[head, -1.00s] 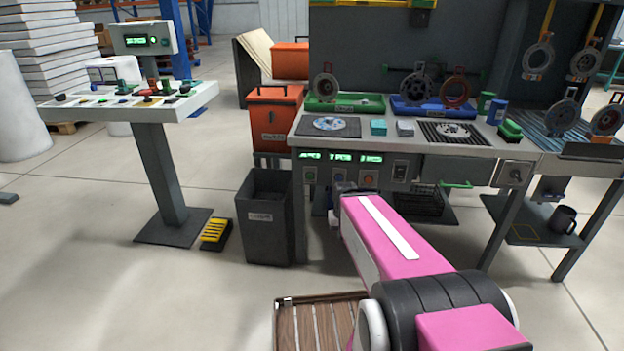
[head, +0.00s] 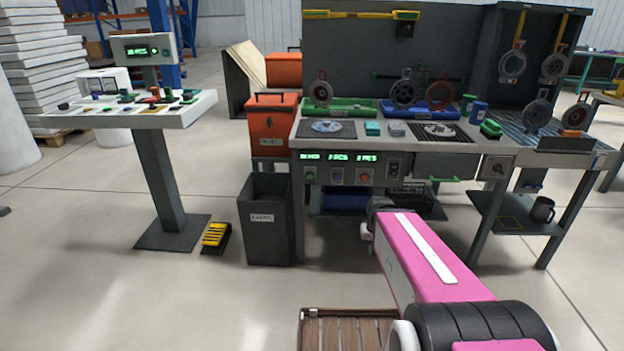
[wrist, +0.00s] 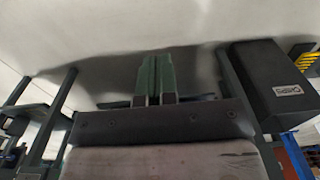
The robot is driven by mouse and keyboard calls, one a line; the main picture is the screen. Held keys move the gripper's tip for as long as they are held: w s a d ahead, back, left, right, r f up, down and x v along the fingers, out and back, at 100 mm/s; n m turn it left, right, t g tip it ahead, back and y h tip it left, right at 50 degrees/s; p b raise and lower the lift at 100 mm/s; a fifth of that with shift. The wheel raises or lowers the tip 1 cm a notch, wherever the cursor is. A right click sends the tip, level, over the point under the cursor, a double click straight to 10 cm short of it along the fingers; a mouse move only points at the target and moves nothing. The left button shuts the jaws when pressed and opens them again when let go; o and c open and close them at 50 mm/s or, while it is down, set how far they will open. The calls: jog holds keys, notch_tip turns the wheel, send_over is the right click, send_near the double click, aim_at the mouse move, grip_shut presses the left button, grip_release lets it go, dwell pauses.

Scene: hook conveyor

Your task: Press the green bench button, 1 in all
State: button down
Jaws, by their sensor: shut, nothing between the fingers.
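The green bench button (head: 310,176) is a small round button at the left end of the panel on the bench front, below a lit green display. A blue button (head: 337,177) and an orange button (head: 364,177) sit to its right. My arm reaches toward the bench from the lower right of the head view, and its end is beside and below the panel, apart from the green button. In the wrist view my gripper (wrist: 154,62) shows two green fingers shut together, with nothing between them, over bare floor. The button is not seen there.
A dark bin (head: 266,222) stands on the floor left of the bench; it shows in the wrist view (wrist: 275,85) at right. A pedestal console (head: 130,110) and a yellow-black pedal (head: 215,237) stand further left.

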aim_at(309, 179)
jog(key=w+a+r+m+t+y, duration=0.2)
jog(key=w+a+m+t+y, duration=0.2)
jog(key=w+a+m, duration=0.3)
jog(key=w+a+r+m+t+y, duration=0.2)
jog(key=w+a+m+t, duration=0.4)
jog(key=w+a, duration=1)
jog(key=shift+w+a+r+m+y, duration=0.35)
jog(key=shift+w+m+y, duration=0.4)
jog(key=shift+w, duration=1.6)
jog(key=shift+w, duration=0.1)
jog(key=shift+n, duration=0.25)
jog(key=shift+w+d, duration=0.2)
jog(key=shift+w, duration=4.1)
jog(key=shift+w, duration=0.1)
jog(key=shift+w, duration=0.35)
